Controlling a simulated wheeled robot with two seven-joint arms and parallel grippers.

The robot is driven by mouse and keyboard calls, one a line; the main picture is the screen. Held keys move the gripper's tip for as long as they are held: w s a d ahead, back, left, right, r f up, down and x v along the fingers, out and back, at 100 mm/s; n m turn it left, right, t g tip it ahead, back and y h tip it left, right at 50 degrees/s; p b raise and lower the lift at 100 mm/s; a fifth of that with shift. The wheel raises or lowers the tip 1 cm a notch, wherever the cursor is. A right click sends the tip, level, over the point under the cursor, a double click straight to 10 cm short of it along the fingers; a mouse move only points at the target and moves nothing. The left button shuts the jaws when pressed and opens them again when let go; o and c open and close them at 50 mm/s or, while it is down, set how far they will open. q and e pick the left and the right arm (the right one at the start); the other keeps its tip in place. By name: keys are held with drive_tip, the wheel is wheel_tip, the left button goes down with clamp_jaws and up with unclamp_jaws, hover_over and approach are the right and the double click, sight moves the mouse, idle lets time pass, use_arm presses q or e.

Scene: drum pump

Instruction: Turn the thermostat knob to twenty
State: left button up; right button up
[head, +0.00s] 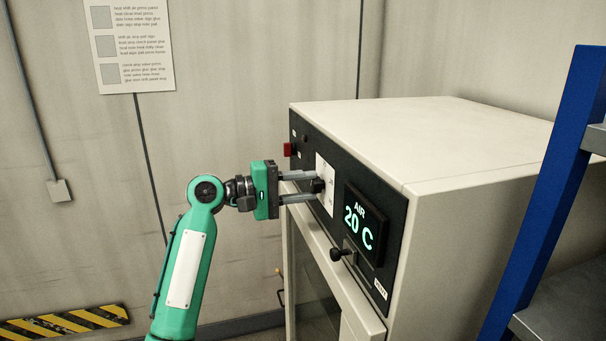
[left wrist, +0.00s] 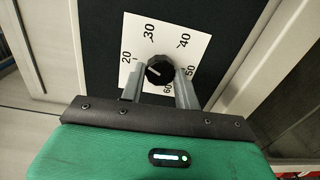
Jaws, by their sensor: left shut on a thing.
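The thermostat knob (left wrist: 159,70) is black and round, on a white dial plate (left wrist: 185,28) marked 20, 30, 40, 50 and 60. It also shows in the head view (head: 317,185), partly hidden by a finger. A pale mark on the knob points toward the 20 side. My left gripper (head: 312,187) reaches in from the left, its two grey fingers on either side of the knob, shut on it. The display (head: 361,224) reads "AIR 20 C". My right gripper is not in view.
The cream cabinet (head: 440,135) has a dark front panel with a red switch (head: 288,149) and a black handle (head: 341,253) below the display. A blue-framed shelf (head: 545,190) stands close on the right.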

use_arm(q)
drive_tip(key=n+p, duration=0.3)
drive_tip(key=shift+r+n, duration=0.25)
drive_tip(key=shift+n, duration=0.05)
drive_tip(key=shift+f+n+p, duration=0.15)
drive_tip(key=shift+n+p, duration=0.45)
drive_tip(key=o, duration=1)
drive_tip(key=shift+w+a+f, duration=0.1)
drive_tip(key=shift+w+f, duration=0.05)
drive_tip(key=shift+s+a+f+b, duration=0.1)
drive_tip(key=shift+s+a+b, duration=0.1)
drive_tip(key=shift+a+b, duration=0.2)
drive_tip(key=shift+b+v, duration=3.05)
drive_tip(key=shift+v, duration=3.4)
